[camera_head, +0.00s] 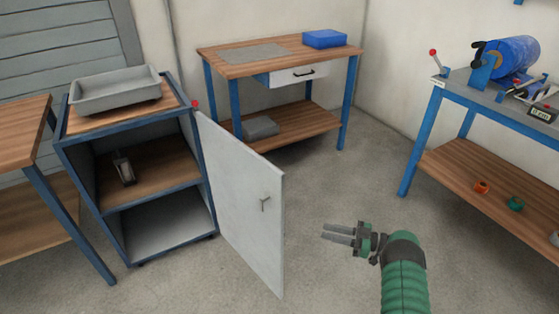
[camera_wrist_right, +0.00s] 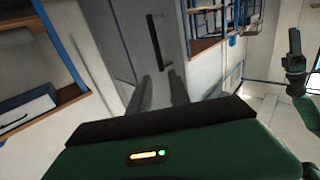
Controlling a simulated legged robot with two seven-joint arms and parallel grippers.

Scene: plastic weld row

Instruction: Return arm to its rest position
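My right gripper (camera_head: 323,233) reaches in from the bottom right of the head view, held out over bare floor to the right of the open cabinet door. Its two fingers point left with a gap between them and nothing in it. In the right wrist view the same fingers (camera_wrist_right: 160,90) stand apart and empty. A green arm with a dark end, which looks like my left gripper (camera_wrist_right: 293,50), shows at the right edge of the wrist view. It is too small to tell its finger opening. The left arm is not in the head view.
A cabinet (camera_head: 205,187) with a grey tray (camera_head: 115,92) on top has its white door (camera_head: 240,190) swung open. A workbench (camera_head: 225,66) with a blue box (camera_head: 324,39) stands behind. Another bench (camera_head: 468,90) with a blue cylinder (camera_head: 515,60) is at right. The middle floor is clear.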

